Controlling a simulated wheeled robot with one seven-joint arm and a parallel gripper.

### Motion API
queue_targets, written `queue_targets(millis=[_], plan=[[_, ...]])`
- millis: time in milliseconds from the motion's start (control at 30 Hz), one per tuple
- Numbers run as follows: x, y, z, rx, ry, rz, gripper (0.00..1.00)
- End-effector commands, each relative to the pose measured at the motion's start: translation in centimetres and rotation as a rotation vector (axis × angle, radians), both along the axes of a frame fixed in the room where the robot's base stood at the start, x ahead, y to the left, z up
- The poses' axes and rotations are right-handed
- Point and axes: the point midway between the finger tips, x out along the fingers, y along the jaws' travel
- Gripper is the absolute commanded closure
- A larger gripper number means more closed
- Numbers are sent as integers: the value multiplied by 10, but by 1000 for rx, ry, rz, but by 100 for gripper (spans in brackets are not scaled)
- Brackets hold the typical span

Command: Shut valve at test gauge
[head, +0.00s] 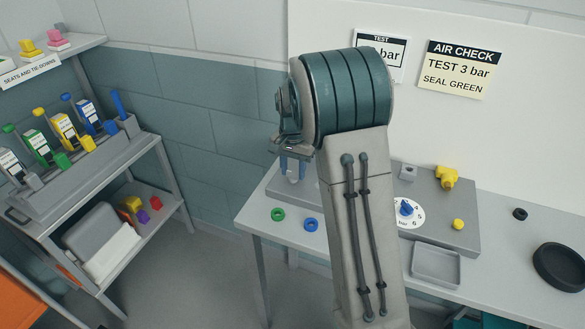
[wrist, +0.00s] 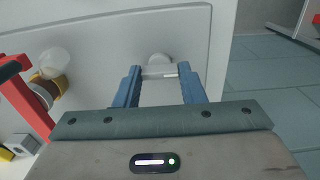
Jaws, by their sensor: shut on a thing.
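My gripper (head: 293,172) is at the left end of the grey bench panel (head: 460,235), with its blue fingers pointing down. The wrist view shows the fingers closed on a small pale grey piece (wrist: 158,71), with a whitish round part (wrist: 159,58) just beyond it. I cannot tell whether this piece belongs to the valve. A white gauge dial (head: 410,219) with a blue pointer lies on the panel to the right of my arm. A red bar, perhaps a lever (wrist: 31,98), shows at the left in the wrist view, beside a brass-coloured fitting (wrist: 57,86). My arm hides the panel's middle in the head view.
A yellow fitting (head: 448,176), a yellow knob (head: 458,224) and a grey tray (head: 436,265) are on the right. Green (head: 278,214) and blue (head: 311,225) rings lie at the bench's front left. A shelf rack (head: 170,165) stands left, across open floor.

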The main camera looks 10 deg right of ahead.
Motion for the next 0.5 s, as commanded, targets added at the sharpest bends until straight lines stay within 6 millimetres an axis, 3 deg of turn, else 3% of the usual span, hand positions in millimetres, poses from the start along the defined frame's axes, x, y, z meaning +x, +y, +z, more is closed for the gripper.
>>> queue_targets(millis=[367, 400, 433, 500], plan=[[3, 1, 3, 1, -12, -4, 86], [3, 0, 3, 1, -12, -4, 53], [3, 0, 3, 1, -11, -4, 44], [2, 0, 2, 1, -9, -4, 42]])
